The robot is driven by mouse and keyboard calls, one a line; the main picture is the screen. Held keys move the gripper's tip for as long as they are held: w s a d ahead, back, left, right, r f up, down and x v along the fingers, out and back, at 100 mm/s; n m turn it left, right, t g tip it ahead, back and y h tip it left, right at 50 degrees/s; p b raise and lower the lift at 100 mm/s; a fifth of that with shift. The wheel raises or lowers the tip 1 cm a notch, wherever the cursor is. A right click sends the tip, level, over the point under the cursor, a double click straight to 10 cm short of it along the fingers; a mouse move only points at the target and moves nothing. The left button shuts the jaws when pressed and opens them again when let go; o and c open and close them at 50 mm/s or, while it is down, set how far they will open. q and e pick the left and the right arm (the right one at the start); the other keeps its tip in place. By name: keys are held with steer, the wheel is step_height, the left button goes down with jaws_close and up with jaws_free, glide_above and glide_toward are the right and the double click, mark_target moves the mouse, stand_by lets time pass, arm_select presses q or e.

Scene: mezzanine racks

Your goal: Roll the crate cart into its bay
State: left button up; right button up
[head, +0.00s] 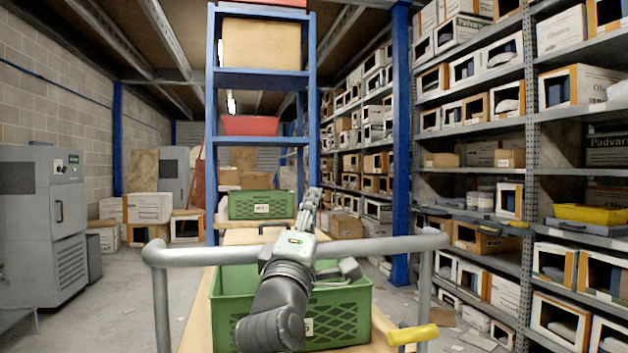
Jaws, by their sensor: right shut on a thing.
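The crate cart stands in front of me with a grey tubular push handle (205,251) and a pale wooden deck (377,341). A green slatted crate (345,310) sits on the deck, partly hidden by my right arm. My right gripper (312,232) is at the middle of the handle and shut on it; the arm hides part of the grip. A yellow grip (413,335) sticks out at the cart's right near side. Ahead is a blue-framed rack (213,170), with another green crate (262,205) low within its frame. My left gripper is not in view.
Long shelves of boxes line the right, with a blue post (401,150) beside them. A grey cabinet (45,220) stands on the left, and boxes (148,207) stand farther back. Concrete floor shows clear left of the cart; litter lies at right.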

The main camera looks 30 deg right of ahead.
steer(key=b+v, duration=0.4)
steer(key=v, duration=0.5)
steer(key=shift+f+b, duration=0.25)
steer(key=shift+b, duration=0.05)
steer(key=shift+w, duration=0.15)
stand_by(0.7)
